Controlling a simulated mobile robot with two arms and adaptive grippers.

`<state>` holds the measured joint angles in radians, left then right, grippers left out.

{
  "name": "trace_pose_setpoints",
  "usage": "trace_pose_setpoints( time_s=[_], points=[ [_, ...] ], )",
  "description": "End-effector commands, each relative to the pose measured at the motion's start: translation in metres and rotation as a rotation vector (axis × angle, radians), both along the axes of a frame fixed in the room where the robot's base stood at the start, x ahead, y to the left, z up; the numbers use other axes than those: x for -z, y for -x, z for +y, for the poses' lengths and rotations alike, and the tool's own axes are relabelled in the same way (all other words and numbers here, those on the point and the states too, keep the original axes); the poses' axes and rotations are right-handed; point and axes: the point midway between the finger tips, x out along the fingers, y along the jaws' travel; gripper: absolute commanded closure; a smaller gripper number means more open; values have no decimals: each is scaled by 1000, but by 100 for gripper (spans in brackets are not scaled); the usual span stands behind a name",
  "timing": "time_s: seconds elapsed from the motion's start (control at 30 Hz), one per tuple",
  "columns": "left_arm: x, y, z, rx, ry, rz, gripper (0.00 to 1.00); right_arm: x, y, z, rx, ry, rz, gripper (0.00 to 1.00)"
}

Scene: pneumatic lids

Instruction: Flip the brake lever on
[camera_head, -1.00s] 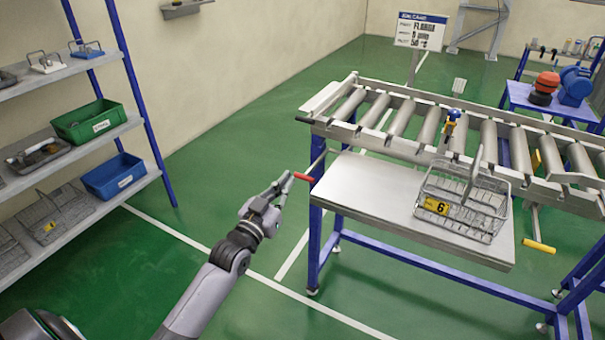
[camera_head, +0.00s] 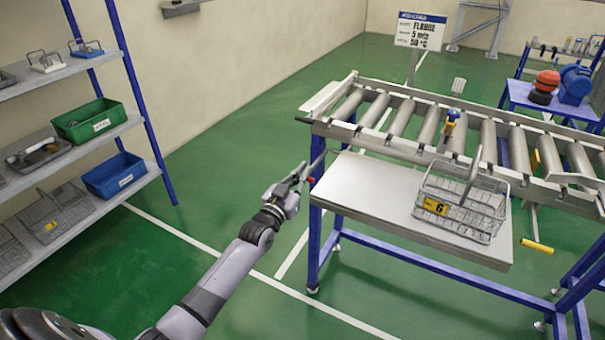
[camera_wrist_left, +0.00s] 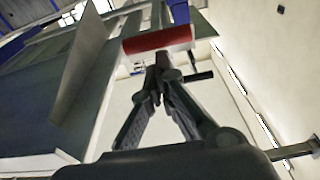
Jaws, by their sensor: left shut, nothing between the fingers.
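A lever with a red grip sits at the left end of the roller conveyor; in the head view only a bit of its red grip (camera_head: 311,180) shows beside my fingers. In the left wrist view the red grip (camera_wrist_left: 157,40) lies crosswise just beyond my fingertips. My left gripper (camera_head: 303,172) is shut and empty, with its tips at the red grip; in the left wrist view its fingers (camera_wrist_left: 162,62) meet right by the grip. Whether they touch it I cannot tell. My right gripper is not in view.
The roller conveyor (camera_head: 393,97) stands on blue legs, with a lower shelf (camera_head: 365,195) holding a wire basket (camera_head: 462,212). A black grip (camera_head: 304,120) juts out at its left end. A yellow grip (camera_head: 537,246) hangs at the right. Shelves with bins (camera_head: 113,176) stand left.

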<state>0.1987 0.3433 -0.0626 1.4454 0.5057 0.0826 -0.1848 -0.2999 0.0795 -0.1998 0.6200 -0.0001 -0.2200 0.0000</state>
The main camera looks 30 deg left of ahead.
Motion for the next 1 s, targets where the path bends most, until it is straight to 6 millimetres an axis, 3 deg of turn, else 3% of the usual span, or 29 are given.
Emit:
trace_pose_setpoints(
  time_s=[0.27, 0.6, 1.0],
  points=[
    [4, 1, 0, 0, 0, 2, 100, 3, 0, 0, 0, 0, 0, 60],
    [62, 2, 2, -1, 0, 2, 100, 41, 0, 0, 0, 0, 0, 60],
    [69, 2, 2, 0, 1, 18, 100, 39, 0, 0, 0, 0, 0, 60]
  ],
)
